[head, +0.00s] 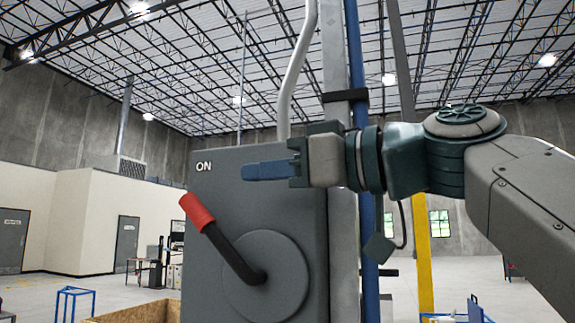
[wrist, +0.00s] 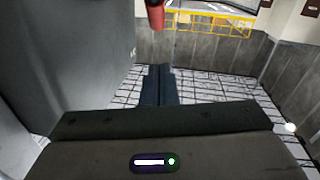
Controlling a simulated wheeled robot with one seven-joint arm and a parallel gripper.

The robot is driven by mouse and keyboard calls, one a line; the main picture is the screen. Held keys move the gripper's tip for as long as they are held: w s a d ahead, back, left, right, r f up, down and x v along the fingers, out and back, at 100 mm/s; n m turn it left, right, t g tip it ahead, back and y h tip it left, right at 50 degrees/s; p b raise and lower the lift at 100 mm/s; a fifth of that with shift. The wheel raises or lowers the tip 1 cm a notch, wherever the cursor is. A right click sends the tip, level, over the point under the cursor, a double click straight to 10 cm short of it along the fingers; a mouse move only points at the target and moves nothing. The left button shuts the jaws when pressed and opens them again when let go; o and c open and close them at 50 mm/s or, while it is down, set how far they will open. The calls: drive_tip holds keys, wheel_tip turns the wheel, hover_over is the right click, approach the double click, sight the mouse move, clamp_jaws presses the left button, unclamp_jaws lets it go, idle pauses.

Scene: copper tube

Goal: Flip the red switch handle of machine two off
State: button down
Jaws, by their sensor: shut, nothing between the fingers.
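The grey switch box (head: 215,260) fills the middle of the head view, with a white ON label (head: 204,166) at its upper left. Its black lever (head: 235,258) runs up and left from a round hub to a red handle (head: 196,211), on the ON side. My gripper (head: 246,172) is shut and empty, its blue fingers pointing left, above and to the right of the red handle and apart from it. In the wrist view the shut fingers (wrist: 158,72) point toward the red handle (wrist: 155,14) at the top edge, with a gap between.
The box's grey face (wrist: 70,50) lies close along the left of the wrist view. A blue pipe (head: 369,230) and a yellow post (head: 422,260) stand to the right. A wooden crate (head: 140,312) is low at the left. Left of the handle is open air.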

sight(197, 201)
drive_tip(key=shift+w+a+f+p, duration=0.25)
drive_tip(key=shift+w+a+f, duration=0.3)
drive_tip(key=shift+a, duration=0.45)
drive_tip(key=shift+w+a+f+p, duration=0.25)
drive_tip(key=shift+w+a+f, duration=0.1)
drive_tip(key=shift+w+a, duration=0.6)
drive_tip(key=shift+w+a+f+p, duration=0.25)
drive_tip(key=shift+w+a+f, duration=0.25)
drive_tip(key=shift+a, duration=0.6)
drive_tip(key=shift+f, duration=0.1)
